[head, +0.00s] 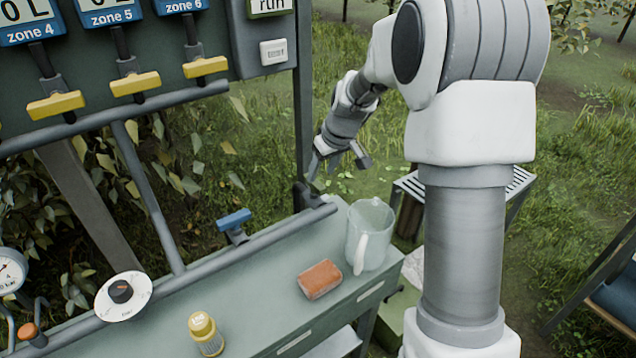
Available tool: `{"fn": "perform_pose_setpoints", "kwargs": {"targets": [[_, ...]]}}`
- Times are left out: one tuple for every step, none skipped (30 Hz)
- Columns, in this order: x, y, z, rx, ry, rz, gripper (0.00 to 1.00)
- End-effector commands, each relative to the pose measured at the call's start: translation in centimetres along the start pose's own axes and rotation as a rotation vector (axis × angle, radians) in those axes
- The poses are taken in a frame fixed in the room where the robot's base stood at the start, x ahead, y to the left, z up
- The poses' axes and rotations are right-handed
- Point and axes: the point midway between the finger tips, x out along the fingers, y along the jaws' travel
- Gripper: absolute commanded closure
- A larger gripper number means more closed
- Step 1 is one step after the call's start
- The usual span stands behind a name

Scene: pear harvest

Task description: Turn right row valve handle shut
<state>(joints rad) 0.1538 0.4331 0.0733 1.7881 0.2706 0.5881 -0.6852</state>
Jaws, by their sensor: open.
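A blue valve handle (234,219) stands on a short stem on the grey pipe (270,236) along the bench's back edge. It looks roughly in line with that pipe. Yellow valve handles (135,83) hang in a row under the zone labels at upper left, crosswise to their vertical stems. No label marks which handle is the right row valve. My gripper (339,163) is open and empty. It is beyond the panel post, up and to the right of the blue handle and clear of it.
On the green bench (255,300) are a clear jug (369,225), an orange sponge-like block (320,279) and a yellow-capped bottle (205,335). A round dial (123,296) and a gauge (10,270) are at left. A dark post (304,100) stands between panel and gripper.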

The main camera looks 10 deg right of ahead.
Motion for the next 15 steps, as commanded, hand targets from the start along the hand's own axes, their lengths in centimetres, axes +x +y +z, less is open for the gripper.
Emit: {"fn": "perform_pose_setpoints", "kwargs": {"targets": [[1.3, -0.1, 0.1, -0.001, -0.003, -0.002, 0.43], [1.8, -0.1, 0.1, -0.001, -0.003, -0.002, 0.43], [2.4, -0.1, 0.1, -0.001, -0.003, -0.001, 0.43], [2.8, -0.1, 0.1, -0.001, -0.002, -0.001, 0.43], [3.2, 0.0, 0.1, -0.001, -0.002, -0.001, 0.43], [3.6, 0.0, 0.1, -0.001, -0.002, -0.001, 0.43], [3.9, 0.0, 0.0, -0.001, -0.001, 0.0, 0.43], [4.2, 0.0, 0.0, -0.001, -0.001, 0.0, 0.43], [4.4, 0.0, 0.0, -0.001, 0.0, 0.001, 0.43], [4.6, 0.0, 0.0, -0.001, 0.0, 0.001, 0.43], [4.7, 0.0, 0.0, -0.001, 0.0, 0.001, 0.43], [4.8, 0.0, 0.0, -0.001, 0.0, 0.0, 0.43], [4.9, 0.0, 0.0, -0.001, 0.0, 0.0, 0.43], [4.9, 0.0, 0.0, -0.001, 0.0, 0.0, 0.43], [4.9, 0.0, 0.0, -0.001, 0.0, 0.0, 0.43]]}}
